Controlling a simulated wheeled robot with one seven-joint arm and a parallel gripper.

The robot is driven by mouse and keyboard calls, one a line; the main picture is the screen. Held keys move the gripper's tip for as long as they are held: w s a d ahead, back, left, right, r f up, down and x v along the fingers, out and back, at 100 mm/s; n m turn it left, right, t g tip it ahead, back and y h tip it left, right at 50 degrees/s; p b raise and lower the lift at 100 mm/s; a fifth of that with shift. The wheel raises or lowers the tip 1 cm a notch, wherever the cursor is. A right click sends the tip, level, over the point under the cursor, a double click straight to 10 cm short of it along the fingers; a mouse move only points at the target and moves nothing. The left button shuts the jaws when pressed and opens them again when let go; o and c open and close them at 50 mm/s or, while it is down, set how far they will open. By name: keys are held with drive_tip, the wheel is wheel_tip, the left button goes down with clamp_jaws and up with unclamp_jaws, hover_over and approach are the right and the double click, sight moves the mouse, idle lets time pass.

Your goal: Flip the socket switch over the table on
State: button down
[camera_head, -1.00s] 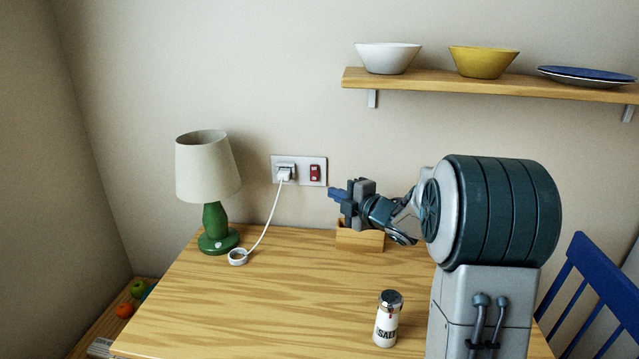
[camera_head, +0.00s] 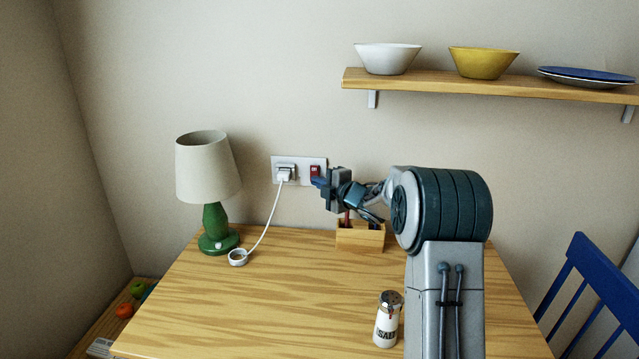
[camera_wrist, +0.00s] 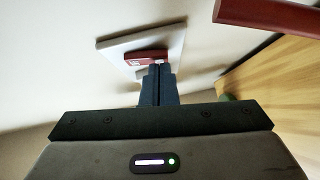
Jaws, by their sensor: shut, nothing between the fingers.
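The socket plate (camera_head: 299,179) is on the wall above the back of the table, with a white plug (camera_head: 285,173) in its left half. The red switch (camera_head: 314,171) is in its right half; my fingertips cover its lower part. My gripper (camera_head: 317,182) is shut and empty, with its tips at the lower end of the switch. In the wrist view the shut fingertips (camera_wrist: 159,68) overlap the red switch (camera_wrist: 142,58) on the white plate (camera_wrist: 118,48). I cannot tell for certain whether they touch it, or which way the rocker is tipped.
A green lamp (camera_head: 214,228) with a cream shade stands left of the socket, its white cord running to the plug. A wooden box (camera_head: 358,238) sits below my gripper. A salt shaker (camera_head: 387,322) stands near the front. A shelf (camera_head: 450,84) with bowls is above right.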

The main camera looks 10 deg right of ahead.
drive_tip(key=s+d+f+b, duration=0.1)
drive_tip(key=s+b, duration=0.1)
drive_tip(key=s, duration=0.4)
drive_tip(key=s+d+f+b, duration=0.1)
drive_tip(key=s+d+b, duration=0.1)
drive_tip(key=s, duration=0.4)
drive_tip(key=shift+s+d+b, duration=0.15)
drive_tip(key=shift+d+b, duration=0.1)
drive_tip(key=shift+b, duration=0.1)
idle(0.4)
